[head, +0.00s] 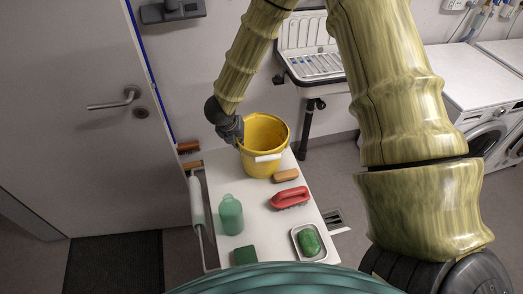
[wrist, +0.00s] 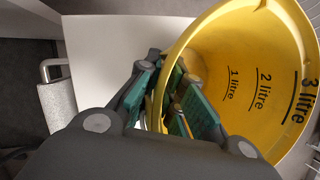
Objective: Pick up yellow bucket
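The yellow bucket (head: 278,138) stands upright at the far end of the small white table. It has a white grip on its handle at the front. In the wrist view the bucket (wrist: 235,45) fills the right side, with litre marks inside. My gripper (head: 238,138) is at the left part of its rim. In the wrist view my gripper (wrist: 167,75) straddles the bucket wall, one teal-padded finger outside and one inside. The fingers are apart, with some gap showing beside the wall. The fingertips are partly hidden in the head view.
On the white table (head: 262,220) are a green bottle (head: 231,215), a red brush (head: 289,198), an orange-brown block (head: 286,175), a green soap in a dish (head: 309,241) and a green sponge (head: 245,255). A sink (head: 310,60) stands behind, washing machines (head: 485,110) at right.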

